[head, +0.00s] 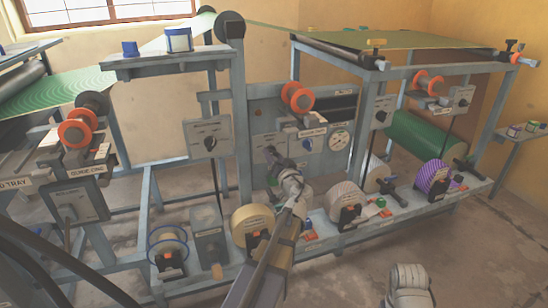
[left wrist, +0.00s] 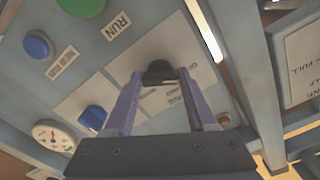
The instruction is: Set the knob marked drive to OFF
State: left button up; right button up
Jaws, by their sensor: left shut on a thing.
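My left gripper (head: 271,156) reaches the grey control panel (head: 262,118) in the middle of the machine. In the left wrist view its two purple-grey fingers (left wrist: 160,80) stand either side of a dark knob (left wrist: 160,69) and are shut on it. The knob sits on a pale label plate (left wrist: 180,46). The print by it is partly hidden by the gripper and turned over, so I cannot read the name or the setting. A blue knob (left wrist: 92,117) is on the neighbouring plate.
Near the held knob are a green button (left wrist: 80,6) by a RUN label (left wrist: 117,26), a blue button (left wrist: 38,45) and a round gauge (left wrist: 54,136). A frame post (left wrist: 235,60) runs close beside the fingers.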

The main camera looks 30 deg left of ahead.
dwell(0.5)
pick_arm(q)
jog(key=o, duration=1.4)
jog(key=shift+c, duration=0.2)
jog(key=v, duration=0.7)
jog(key=shift+s+d, duration=0.25)
jog(key=shift+d, duration=0.05)
